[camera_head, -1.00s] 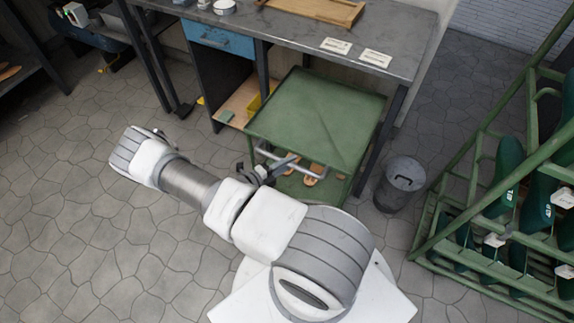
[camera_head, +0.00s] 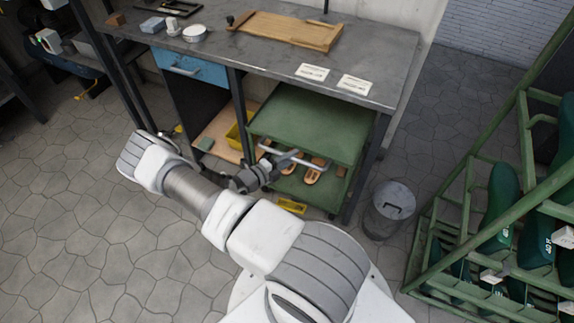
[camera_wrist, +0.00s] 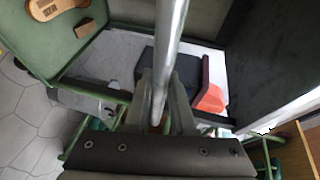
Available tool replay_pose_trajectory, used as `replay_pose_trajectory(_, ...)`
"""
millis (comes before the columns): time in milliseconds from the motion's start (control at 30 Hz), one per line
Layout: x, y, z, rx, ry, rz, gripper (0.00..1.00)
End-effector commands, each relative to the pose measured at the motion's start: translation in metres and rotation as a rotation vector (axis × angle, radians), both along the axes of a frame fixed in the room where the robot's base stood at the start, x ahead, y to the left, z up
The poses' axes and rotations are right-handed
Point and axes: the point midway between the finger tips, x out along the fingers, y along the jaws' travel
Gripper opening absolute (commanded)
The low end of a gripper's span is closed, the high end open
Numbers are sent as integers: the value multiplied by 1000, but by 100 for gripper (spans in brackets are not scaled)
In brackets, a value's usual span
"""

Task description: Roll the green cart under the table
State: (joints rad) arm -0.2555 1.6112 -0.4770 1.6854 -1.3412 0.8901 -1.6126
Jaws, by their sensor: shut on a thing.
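The green cart (camera_head: 318,122) stands mostly under the right bay of the grey workbench table (camera_head: 375,58). The front part of its top tray and its handle stick out past the table's front edge. Orange-tan sandal pieces (camera_head: 314,172) lie on its lower shelf. My gripper (camera_head: 284,162) is at the cart's front, shut on the metal handle bar. In the wrist view the bar (camera_wrist: 172,40) runs between the two fingers (camera_wrist: 160,112). My arm hides part of the cart's lower front left.
A grey bin (camera_head: 388,210) stands right of the table's right leg. A green rack (camera_head: 455,195) of green shoe forms is at the far right. A yellow container (camera_head: 238,135) sits on a shelf left of the cart. A small yellow object (camera_head: 291,206) is low by the cart's front. Floor on the left is clear.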

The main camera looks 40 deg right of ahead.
Motion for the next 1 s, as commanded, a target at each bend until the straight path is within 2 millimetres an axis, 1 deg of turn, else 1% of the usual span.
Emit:
replay_pose_trajectory(33,2,-6,0,-3,-1,-2,0)
replay_pose_trajectory(100,4,-11,0,-3,-1,-1,0)
replay_pose_trajectory(233,7,-16,0,-2,-1,0,0)
replay_pose_trajectory(400,8,-19,1,-1,-1,-1,0)
replay_pose_trajectory(733,8,-20,1,-1,0,-1,0)
replay_pose_trajectory(767,8,-19,1,-1,0,-1,28)
replay_pose_trajectory(800,8,-19,1,-1,0,-1,35)
replay_pose_trajectory(900,8,-19,0,-1,0,0,52)
replay_pose_trajectory(1000,8,-19,0,0,0,0,52)
